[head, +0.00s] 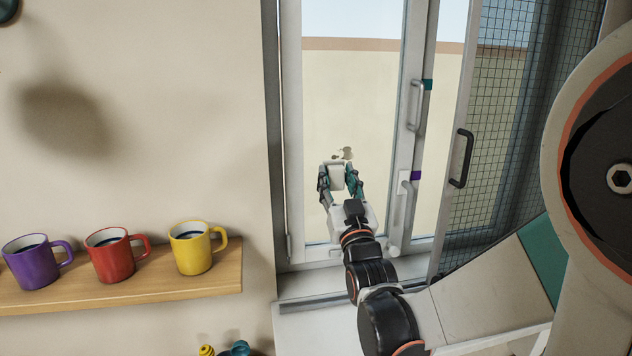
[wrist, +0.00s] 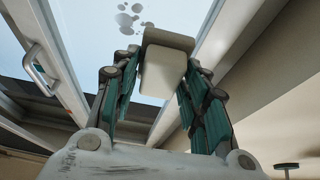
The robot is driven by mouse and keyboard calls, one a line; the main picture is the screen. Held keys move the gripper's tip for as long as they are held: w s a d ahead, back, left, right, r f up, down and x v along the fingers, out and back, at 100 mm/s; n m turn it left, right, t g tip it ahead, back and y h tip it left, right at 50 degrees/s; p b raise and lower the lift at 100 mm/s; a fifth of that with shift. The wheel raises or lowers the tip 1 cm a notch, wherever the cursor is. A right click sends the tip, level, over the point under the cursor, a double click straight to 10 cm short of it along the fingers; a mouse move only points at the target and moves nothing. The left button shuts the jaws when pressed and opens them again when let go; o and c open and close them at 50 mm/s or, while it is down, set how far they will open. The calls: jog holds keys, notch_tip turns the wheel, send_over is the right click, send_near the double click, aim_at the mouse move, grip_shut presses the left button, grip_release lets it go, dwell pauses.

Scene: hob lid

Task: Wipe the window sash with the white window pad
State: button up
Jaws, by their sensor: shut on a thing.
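The white window pad (head: 337,177) is a pale block between the fingers of my gripper (head: 338,172). In the wrist view the pad (wrist: 164,72) shows a wider plate on its far end, and my gripper (wrist: 152,76) is shut on it. The window sash (head: 397,130) has a pale frame around a glass pane. Grey smudges (head: 347,153) mark the pane just above and to the right of the pad. They also show in the wrist view (wrist: 128,18), left of the pad's top. I cannot tell whether the pad touches the glass.
A silver handle (head: 417,108) and a lower handle (head: 407,193) sit on the frame right of the pane. A mesh screen (head: 497,150) with a black handle (head: 462,158) stands further right. A wooden shelf (head: 130,290) with purple, red and yellow mugs is at left.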

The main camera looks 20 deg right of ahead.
jog(key=shift+w+d+b, duration=0.1)
jog(key=shift+w+d, duration=0.1)
jog(key=shift+w, duration=0.75)
jog(key=shift+w+d+b, duration=0.1)
jog(key=shift+w+d, duration=0.05)
jog(key=shift+w, duration=0.8)
jog(key=shift+w+d+b, duration=0.1)
jog(key=shift+w+d, duration=0.1)
jog(key=shift+w, duration=0.75)
jog(key=shift+w+d, duration=0.2)
jog(key=shift+w, duration=0.7)
